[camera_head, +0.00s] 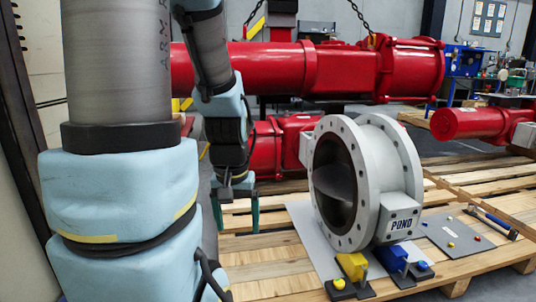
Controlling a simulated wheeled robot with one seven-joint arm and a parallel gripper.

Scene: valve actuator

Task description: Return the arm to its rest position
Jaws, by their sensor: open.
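My gripper (235,212) hangs from my arm left of the centre, pointing down, with its two green fingers apart and nothing visible between them. It is left of the grey flanged valve (402,150) and apart from it in the picture. My arm's large grey and light-blue links fill the left side and hide what lies behind them. The valve stands upright on a grey sheet (308,228) on the wooden pallet (265,270), with a dark disc in its bore.
A yellow block (353,265) and a blue block (391,257) sit before the valve. A grey plate (455,236) with small coloured parts and a hammer-like tool (492,222) lie at right. Red actuator cylinders (310,68) are behind. A chain (358,15) hangs above.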

